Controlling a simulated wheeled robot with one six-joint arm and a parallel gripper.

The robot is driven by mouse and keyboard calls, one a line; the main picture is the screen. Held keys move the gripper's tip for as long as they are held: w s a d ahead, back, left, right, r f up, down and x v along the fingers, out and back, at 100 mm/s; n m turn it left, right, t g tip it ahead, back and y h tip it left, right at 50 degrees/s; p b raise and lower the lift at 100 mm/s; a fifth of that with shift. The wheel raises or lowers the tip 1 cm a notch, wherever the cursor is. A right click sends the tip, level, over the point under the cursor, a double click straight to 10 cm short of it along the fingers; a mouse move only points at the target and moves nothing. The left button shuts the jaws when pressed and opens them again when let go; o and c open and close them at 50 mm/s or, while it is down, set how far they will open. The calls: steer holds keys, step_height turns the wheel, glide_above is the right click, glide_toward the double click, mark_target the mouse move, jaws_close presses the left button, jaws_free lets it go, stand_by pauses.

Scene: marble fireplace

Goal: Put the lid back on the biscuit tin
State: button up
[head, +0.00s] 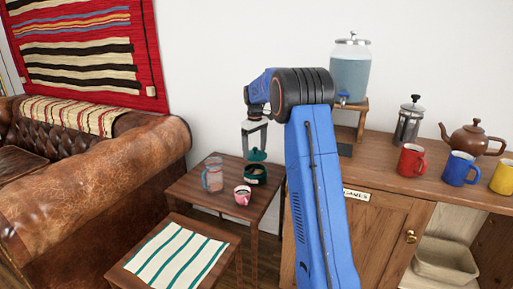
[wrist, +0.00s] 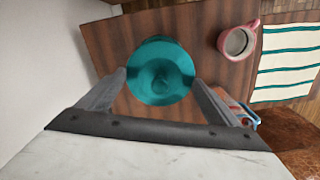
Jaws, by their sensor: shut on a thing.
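My gripper (head: 256,148) is shut on the teal lid (head: 257,156), above the small wooden table. In the wrist view, the round lid (wrist: 160,58) with its knob lies between the two fingers of my gripper (wrist: 160,80). The dark green biscuit tin (head: 256,175) stands open on the table, just below the lid in the head view. A small gap seems to show between lid and tin, but the exact height and alignment are unclear.
A pink mug (head: 243,195) and a glass jug (head: 212,176) stand left of the tin on the table (head: 222,204). A stool with a striped cloth (head: 176,254) is in front. The wall is close behind. A wooden cabinet (head: 385,213) stands at right.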

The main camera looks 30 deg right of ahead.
mark_target(255, 154)
steer(key=shift+f, duration=3)
steer(key=shift+f, duration=0.1)
stand_by(0.3)
steer(key=o, duration=0.9)
steer(key=shift+r, duration=3.5)
steer(key=shift+c, duration=0.2)
